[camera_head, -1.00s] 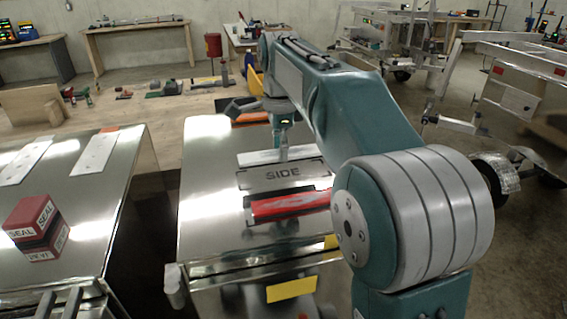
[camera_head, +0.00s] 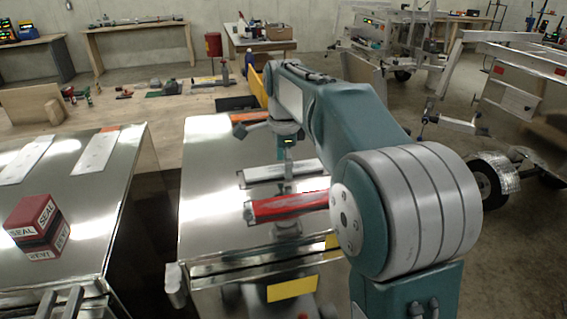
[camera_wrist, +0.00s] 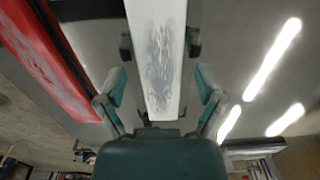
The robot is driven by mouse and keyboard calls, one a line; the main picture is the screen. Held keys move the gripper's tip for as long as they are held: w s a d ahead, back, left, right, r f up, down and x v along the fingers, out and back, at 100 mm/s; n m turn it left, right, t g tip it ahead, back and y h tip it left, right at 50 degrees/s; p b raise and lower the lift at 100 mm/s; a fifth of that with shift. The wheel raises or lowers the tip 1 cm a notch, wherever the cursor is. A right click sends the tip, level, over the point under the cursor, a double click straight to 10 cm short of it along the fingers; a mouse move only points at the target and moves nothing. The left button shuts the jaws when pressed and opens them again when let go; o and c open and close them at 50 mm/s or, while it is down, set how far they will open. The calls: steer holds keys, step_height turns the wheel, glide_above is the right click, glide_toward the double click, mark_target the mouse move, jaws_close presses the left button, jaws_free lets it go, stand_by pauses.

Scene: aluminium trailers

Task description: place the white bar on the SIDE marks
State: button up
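The white bar (camera_head: 265,173) is over the top of the right metal box (camera_head: 207,205), where the SIDE marks were visible earlier. The bar now hides the SIDE lettering. My gripper (camera_head: 285,173) reaches down onto the bar near its middle.
A red bar (camera_head: 285,206) lies just in front of the white bar, and it shows in the wrist view (camera_wrist: 42,55). A red SEAL block (camera_head: 32,220) sits on the left metal box (camera_head: 85,215). A dark gap separates the boxes.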

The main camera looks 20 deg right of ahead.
steer(key=shift+r, duration=0.15)
step_height(320, 180, up, 12)
stand_by(0.7)
steer(key=s+f+n+t, duration=0.3)
steer(key=s+n, duration=0.6)
steer(key=s, duration=0.5)
steer(key=s+f+n+t, duration=0.2)
steer(key=s+f+n, duration=0.7)
steer(key=s+f, duration=0.4)
steer(key=shift+f+t, duration=0.2)
steer(key=shift+t, duration=0.1)
